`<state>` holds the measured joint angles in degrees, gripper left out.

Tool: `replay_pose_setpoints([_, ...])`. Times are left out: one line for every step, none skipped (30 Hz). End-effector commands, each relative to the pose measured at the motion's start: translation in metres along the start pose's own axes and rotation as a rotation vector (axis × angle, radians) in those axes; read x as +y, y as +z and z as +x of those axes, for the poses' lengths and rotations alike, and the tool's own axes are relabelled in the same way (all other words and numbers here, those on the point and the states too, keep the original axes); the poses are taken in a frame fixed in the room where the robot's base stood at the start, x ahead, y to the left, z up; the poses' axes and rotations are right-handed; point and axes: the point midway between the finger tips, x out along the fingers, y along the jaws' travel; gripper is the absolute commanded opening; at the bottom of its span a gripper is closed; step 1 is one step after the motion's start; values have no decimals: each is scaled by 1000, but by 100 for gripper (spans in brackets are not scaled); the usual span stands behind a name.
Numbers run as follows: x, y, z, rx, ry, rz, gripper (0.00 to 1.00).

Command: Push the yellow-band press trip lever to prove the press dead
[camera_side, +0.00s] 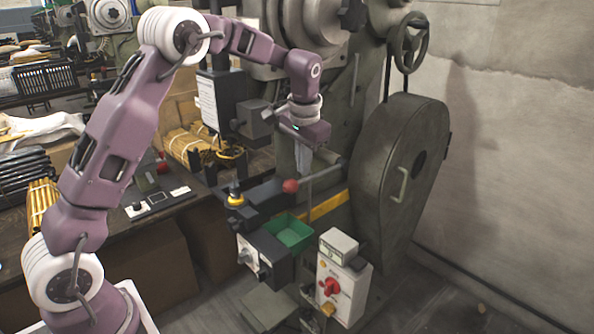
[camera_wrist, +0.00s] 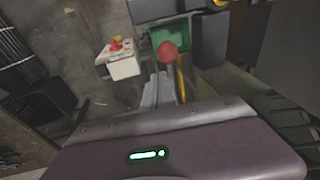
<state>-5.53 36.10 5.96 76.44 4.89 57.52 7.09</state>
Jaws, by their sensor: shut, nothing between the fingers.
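The yellow-band press (camera_side: 328,206) stands at the centre right in the side view, with a yellow stripe across its bed. In the wrist view the red knob (camera_wrist: 167,50) shows just beyond my fingertips. My gripper (camera_side: 303,174) points down, fingers together and empty, beside and slightly above the knob. It also shows in the wrist view (camera_wrist: 160,78). I cannot tell whether the fingers touch the knob or rod; they look apart.
A green tray (camera_side: 293,233) sits below the knob. A grey control box with a red rotary switch (camera_side: 331,287) stands at the front, and a dark box with knobs (camera_side: 262,258) is left of it. A large flywheel guard (camera_side: 400,165) stands right. A cluttered bench (camera_side: 150,215) lies left.

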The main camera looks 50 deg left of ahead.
Motion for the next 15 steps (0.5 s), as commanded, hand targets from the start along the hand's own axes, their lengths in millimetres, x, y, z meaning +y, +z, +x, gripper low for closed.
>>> replay_pose_setpoints([-4, 4, 6, -2, 0, -2, 0])
replay_pose_setpoints([-5, 6, 10, -1, 0, -2, 0])
replay_pose_setpoints([-6, 8, 13, -1, 0, -2, 0])
replay_pose_setpoints([-7, 9, 16, 0, 0, -1, 0])
replay_pose_setpoints([-8, 10, 18, 0, 0, -1, 0])
replay_pose_setpoints([-9, 11, 20, 0, 0, -2, 0])
replay_pose_setpoints([-10, 12, 21, 1, 0, -2, 0])
replay_pose_setpoints([-10, 12, 22, 2, 0, -2, 0])
replay_pose_setpoints([-10, 12, 22, 2, 0, -1, 0])
replay_pose_setpoints([-10, 12, 23, 2, 0, -1, 0])
replay_pose_setpoints([-10, 12, 23, 2, 0, -1, 0])
replay_pose_setpoints([-10, 12, 23, 2, 0, -1, 0])
replay_pose_setpoints([-10, 12, 23, 2, 0, -1, 0])
replay_pose_setpoints([-10, 12, 22, 2, -1, -1, 0])
replay_pose_setpoints([-10, 12, 22, 2, -1, -1, 0])
